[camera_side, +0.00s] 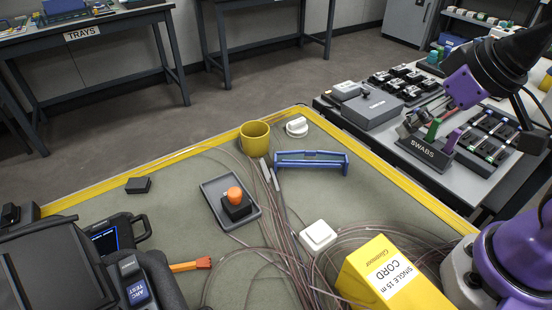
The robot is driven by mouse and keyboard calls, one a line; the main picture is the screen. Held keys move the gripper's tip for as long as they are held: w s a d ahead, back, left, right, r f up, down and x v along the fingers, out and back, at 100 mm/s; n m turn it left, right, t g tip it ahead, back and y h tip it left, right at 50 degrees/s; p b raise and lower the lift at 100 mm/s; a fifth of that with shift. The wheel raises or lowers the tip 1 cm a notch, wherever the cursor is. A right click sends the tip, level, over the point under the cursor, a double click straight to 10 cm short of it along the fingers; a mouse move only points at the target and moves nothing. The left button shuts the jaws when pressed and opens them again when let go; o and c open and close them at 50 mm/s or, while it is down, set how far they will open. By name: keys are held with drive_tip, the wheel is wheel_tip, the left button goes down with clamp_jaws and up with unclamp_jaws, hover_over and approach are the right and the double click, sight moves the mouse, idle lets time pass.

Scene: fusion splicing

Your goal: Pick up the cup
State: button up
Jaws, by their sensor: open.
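The yellow cup (255,138) stands upright on the green mat near its far edge, left of a blue rack-like part. Its open mouth faces up and nothing touches it. My gripper (438,128) is at the upper right, at the end of my purple and black arm, far to the right of the cup. It appears in front of or above the swabs box (422,150), and its fingers are small and hard to separate from the things there. It is open, and I see nothing held in it.
A white roll (297,127) and the blue part (311,161) are close to the cup's right. A grey tray (231,202) with an orange-topped item is below it. Loose cables run across the mat. A yellow cord box (391,270) is at the front. The mat left of the cup is mostly clear.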

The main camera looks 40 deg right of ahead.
drive_tip(key=w+a+f+m+y, duration=0.2)
drive_tip(key=w+a+m, duration=0.1)
drive_tip(key=w+m, duration=0.3)
drive_tip(key=m+t+y, duration=0.5)
drive_tip(key=m+t, duration=0.1)
drive_tip(key=m, duration=1.7)
approach(244, 132)
drive_tip(key=w+a, duration=0.2)
drive_tip(key=shift+w+f+m, duration=0.2)
drive_tip(key=shift+w+m, duration=0.1)
drive_tip(key=shift+f+x, duration=0.15)
drive_tip(key=shift+x, duration=1.25)
drive_tip(key=shift+f+x, duration=0.15)
drive_tip(key=shift+x, duration=1.25)
drive_tip(key=shift+s+d, duration=0.1)
drive_tip(key=shift+d, duration=0.05)
drive_tip(key=c, duration=1.2)
drive_tip(key=shift+c, duration=0.2)
